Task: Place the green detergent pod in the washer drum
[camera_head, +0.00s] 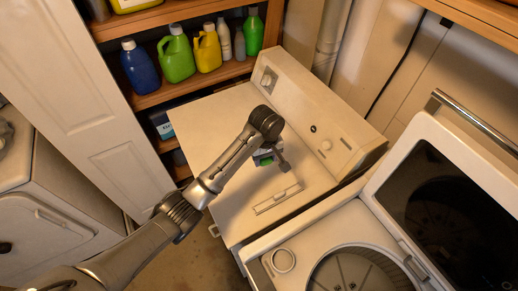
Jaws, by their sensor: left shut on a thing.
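My left gripper (272,160) is above the white machine top in the middle of the view, reached by my arm from the left. It is shut on the green detergent pod (266,162), of which only a small green part shows beside the fingers. The washer drum (360,274) is at the bottom right, open at the top, with its metal inside showing. The washer's lid (440,200) stands raised with a dark glass panel. The gripper is up and to the left of the drum, apart from it. My right gripper is not in view.
The white machine (215,130) with a control panel (325,120) stands left of the washer. Shelves at the back hold a blue bottle (140,68), a green jug (177,55) and a yellow jug (207,50). The raised lid bounds the drum on the right.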

